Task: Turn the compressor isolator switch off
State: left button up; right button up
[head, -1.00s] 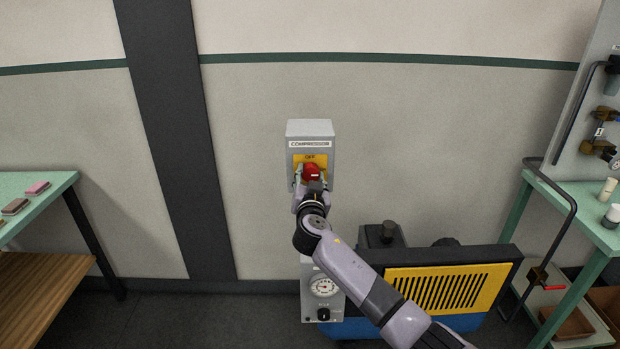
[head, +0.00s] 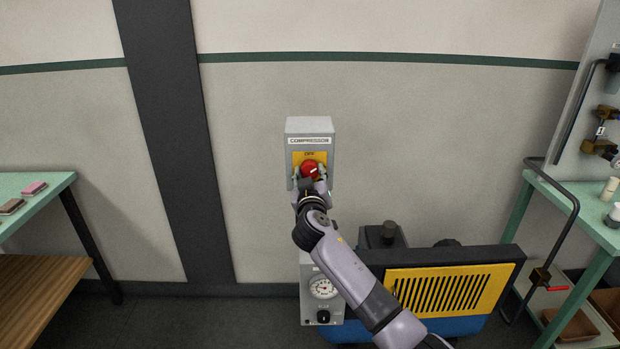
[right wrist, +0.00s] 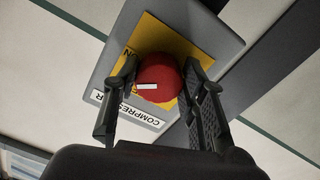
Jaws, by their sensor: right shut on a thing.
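The compressor isolator is a grey box (head: 310,126) on the wall with a COMPRESSOR label. Its yellow plate (head: 298,157) reads OFF at the top, above a round red knob (head: 308,168). The knob (right wrist: 158,76) carries a white mark, which in the head view slants toward the upper right, off to the right of the OFF label. My right gripper (head: 309,173) is shut on the knob. In the right wrist view its two fingers (right wrist: 160,88) lie on either side of the knob. My left gripper is in neither view.
Below the box stand a grey gauge unit (head: 307,290) and the compressor with a yellow slatted panel (head: 396,283). A green bench (head: 592,215) with a bent black bar (head: 577,215) is at right. Another green-topped table (head: 45,205) is at left. The wall around the box is clear.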

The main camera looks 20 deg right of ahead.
jog(key=n, duration=0.5)
jog(key=shift+d+r+n+p, duration=0.1)
jog(key=shift+n+p, duration=0.2)
jog(key=shift+p, duration=0.05)
jog(key=n+p, duration=0.1)
jog(key=n, duration=0.4)
jog(key=shift+n, duration=0.3)
jog(key=o, duration=1.2)
jog(key=shift+p, duration=0.3)
jog(key=shift+c, duration=0.2)
jog(key=shift+r, duration=0.1)
jog(key=v, duration=1.2)
